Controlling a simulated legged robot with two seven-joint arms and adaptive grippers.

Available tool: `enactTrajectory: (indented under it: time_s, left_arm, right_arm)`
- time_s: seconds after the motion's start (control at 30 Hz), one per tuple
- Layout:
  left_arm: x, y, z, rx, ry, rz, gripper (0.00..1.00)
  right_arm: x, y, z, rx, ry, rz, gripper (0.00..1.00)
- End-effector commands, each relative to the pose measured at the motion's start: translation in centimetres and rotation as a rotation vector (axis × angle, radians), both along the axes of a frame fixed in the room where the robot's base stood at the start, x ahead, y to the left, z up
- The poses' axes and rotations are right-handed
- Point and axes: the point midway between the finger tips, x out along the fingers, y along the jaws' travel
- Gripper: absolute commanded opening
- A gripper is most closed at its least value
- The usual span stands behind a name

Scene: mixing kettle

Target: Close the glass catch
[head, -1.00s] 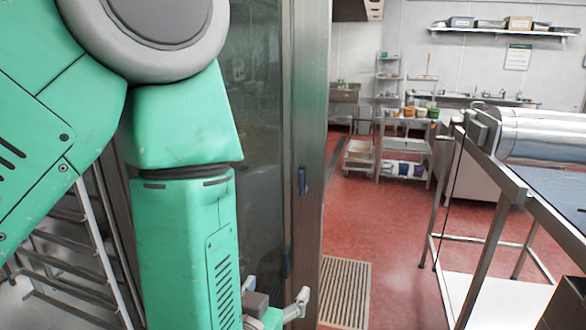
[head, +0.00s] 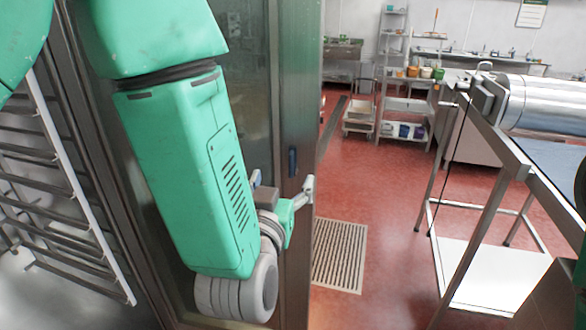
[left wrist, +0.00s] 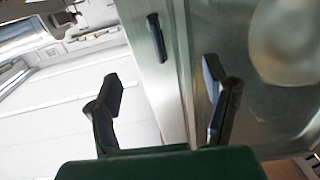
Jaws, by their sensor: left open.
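A tall glass door (head: 245,70) in a steel frame stands just left of centre in the head view. A small dark blue catch handle (head: 292,162) sits upright on the steel frame beside the glass. It also shows as a dark bar in the left wrist view (left wrist: 157,38). My left gripper (head: 300,198) is open at the door frame, just below the handle, partly hidden by my own arm. In the left wrist view its two fingers (left wrist: 165,88) are spread apart, and the handle lies beyond the gap between them. My right gripper is not in view.
A steel rack (head: 60,190) stands at the left. A steel table (head: 480,230) with a metal cylinder (head: 545,103) is at the right. A floor grate (head: 340,255) lies on the red floor. The floor between door and table is clear.

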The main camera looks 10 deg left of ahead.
Motion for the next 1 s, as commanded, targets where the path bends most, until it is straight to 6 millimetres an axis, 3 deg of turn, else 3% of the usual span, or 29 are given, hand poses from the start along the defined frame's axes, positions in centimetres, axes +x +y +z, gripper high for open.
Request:
enactTrajectory:
  time_s: [0.5, 1.0]
  left_arm:
    - [6.3, 0.6, -0.1, -0.004, 0.001, 0.001, 0.69]
    - [7.1, 0.4, 0.2, 0.000, 0.002, 0.000, 0.69]
  right_arm:
    - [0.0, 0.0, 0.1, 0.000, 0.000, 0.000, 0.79]
    - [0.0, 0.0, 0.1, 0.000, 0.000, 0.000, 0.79]
